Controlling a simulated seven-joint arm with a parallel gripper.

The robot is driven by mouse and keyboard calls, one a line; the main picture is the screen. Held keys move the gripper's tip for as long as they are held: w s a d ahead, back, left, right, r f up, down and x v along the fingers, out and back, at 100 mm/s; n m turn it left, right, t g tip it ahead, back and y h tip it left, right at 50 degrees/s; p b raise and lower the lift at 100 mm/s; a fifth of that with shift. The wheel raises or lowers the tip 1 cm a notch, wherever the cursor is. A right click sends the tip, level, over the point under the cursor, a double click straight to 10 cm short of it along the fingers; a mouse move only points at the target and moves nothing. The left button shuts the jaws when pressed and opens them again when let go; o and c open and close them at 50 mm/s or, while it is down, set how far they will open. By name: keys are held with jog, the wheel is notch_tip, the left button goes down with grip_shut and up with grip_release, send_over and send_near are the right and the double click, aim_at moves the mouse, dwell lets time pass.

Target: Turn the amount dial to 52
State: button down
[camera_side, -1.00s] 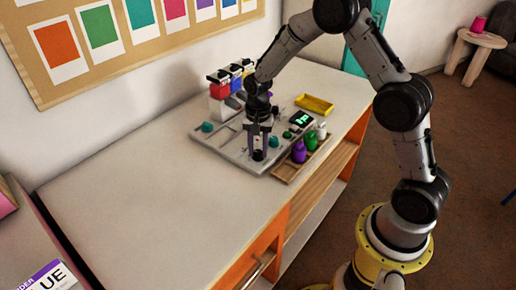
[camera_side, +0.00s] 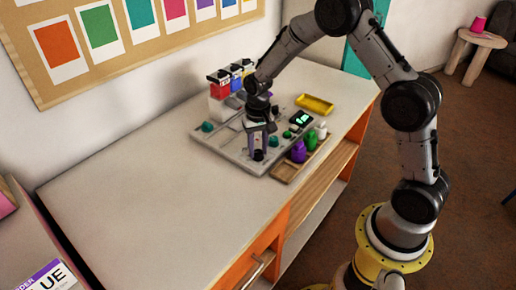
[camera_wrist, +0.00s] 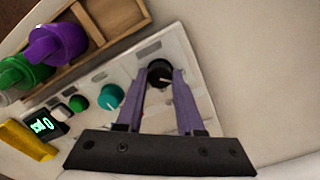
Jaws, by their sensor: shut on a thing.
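The black dial (camera_wrist: 158,68) has a pale pointer line and sits near the edge of the grey board (camera_wrist: 198,88). In the wrist view my gripper (camera_wrist: 160,76) has its two purple fingers on either side of the dial, shut on it. In the side view my gripper (camera_side: 258,150) reaches straight down to the board's near corner, and the black dial (camera_side: 259,155) shows low between the fingers. A small display (camera_side: 301,118) has lit green digits, too small to read surely; it also shows in the wrist view (camera_wrist: 42,126).
A teal knob (camera_wrist: 110,96) and a green button (camera_wrist: 77,103) are beside the dial. A wooden tray (camera_side: 283,173) holds purple, green and white bottles. A yellow tray (camera_side: 315,104) lies behind. Several coloured containers (camera_side: 220,88) stand at the back. The table's left is clear.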

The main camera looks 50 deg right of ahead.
aim_at(258, 152)
jog(key=shift+r+n, duration=0.1)
jog(key=shift+n, duration=0.9)
jog(key=c, duration=0.5)
grip_release()
notch_tip(258, 152, up, 14)
jog(key=shift+f, duration=0.1)
